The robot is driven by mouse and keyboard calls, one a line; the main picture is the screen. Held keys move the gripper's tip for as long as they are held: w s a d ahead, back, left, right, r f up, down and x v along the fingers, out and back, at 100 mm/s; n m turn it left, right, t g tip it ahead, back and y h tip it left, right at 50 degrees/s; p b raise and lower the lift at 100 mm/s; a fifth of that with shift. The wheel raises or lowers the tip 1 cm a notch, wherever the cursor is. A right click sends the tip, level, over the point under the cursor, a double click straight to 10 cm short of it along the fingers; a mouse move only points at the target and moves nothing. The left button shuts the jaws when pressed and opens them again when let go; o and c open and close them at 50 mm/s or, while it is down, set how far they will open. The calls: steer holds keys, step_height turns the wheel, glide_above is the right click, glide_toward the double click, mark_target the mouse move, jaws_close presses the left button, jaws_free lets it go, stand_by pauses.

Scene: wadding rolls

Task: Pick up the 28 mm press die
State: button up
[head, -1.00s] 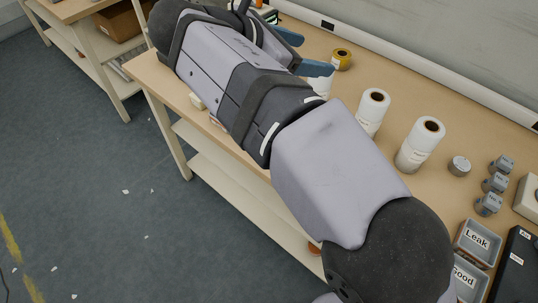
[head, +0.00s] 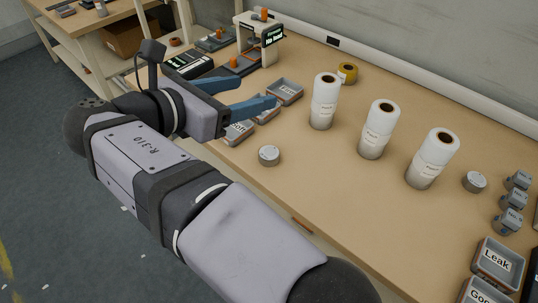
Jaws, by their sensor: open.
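Several small grey labelled pieces stand at the far right edge: an upper one (head: 517,180), a middle one (head: 513,198) and a lower one (head: 508,219). Their labels are too small to read, so I cannot tell whether one is the 28 mm press die. Two short round grey pieces with pale tops also stand on the bench, one near the front edge (head: 268,156) and one right of the rolls (head: 474,182). My gripper (head: 258,91) is at the upper left, its two blue fingers spread and empty, above the grey trays and far from the labelled pieces.
Three white rolls (head: 324,102) (head: 378,130) (head: 432,160) stand upright mid-bench, with a yellow tape roll (head: 347,72) behind. Grey trays (head: 285,92) lie near my fingers; a tray labelled Leak (head: 497,262) is at lower right. A press-like device (head: 258,40) stands at the back.

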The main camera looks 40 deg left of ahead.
glide_toward(270, 151)
steer(key=shift+x, duration=4.85)
steer(key=shift+f, duration=0.1)
steer(key=shift+s, duration=0.1)
steer(key=c, duration=1.4)
step_height(270, 151, up, 10)
steer(key=shift+r+p, duration=0.1)
steer(key=shift+p, duration=0.35)
